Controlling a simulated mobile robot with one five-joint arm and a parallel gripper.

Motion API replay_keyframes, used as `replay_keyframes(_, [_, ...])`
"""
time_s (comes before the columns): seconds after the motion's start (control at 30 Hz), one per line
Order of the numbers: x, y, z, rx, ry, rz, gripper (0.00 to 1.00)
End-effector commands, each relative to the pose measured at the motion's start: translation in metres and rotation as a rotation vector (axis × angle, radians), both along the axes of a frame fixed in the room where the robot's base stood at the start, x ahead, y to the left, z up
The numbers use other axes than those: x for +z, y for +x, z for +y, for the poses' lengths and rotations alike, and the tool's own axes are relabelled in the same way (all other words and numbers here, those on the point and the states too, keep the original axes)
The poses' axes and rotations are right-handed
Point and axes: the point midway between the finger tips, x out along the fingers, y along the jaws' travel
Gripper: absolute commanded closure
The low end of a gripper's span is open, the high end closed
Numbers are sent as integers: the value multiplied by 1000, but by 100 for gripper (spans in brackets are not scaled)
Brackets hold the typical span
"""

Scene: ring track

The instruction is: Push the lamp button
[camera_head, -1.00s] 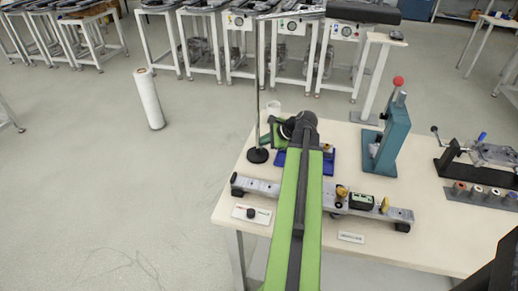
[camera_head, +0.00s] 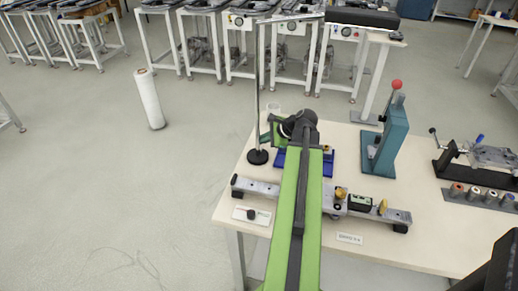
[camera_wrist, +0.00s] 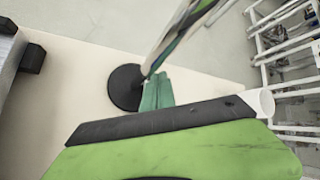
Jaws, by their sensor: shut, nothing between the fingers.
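The lamp (camera_head: 257,110) stands at the left back of the bench, a thin upright pole with a long flat head at the top and a round black base. In the wrist view, the lamp's black base (camera_wrist: 124,88) lies beside my gripper's green fingertips, and the pole slants up to the right. My gripper (camera_wrist: 157,92) is shut and empty, close to the pole; I cannot tell whether it touches. In the head view my gripper (camera_head: 272,132) is beside the pole, partly hidden by my arm. I cannot make out a button on the lamp for certain.
A white plate with a black knob (camera_head: 251,215) lies at the bench's front left. A metal rail (camera_head: 260,187) crosses the bench under my arm. A teal press (camera_head: 387,140) stands to the right.

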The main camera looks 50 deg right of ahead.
Motion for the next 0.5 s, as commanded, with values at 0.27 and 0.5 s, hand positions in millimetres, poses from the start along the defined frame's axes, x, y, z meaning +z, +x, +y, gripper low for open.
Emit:
replay_keyframes(0.27, [39, 0, 0, 0, 0, 0, 100])
replay_keyframes(0.5, [57, 0, 0, 0, 0, 0, 100])
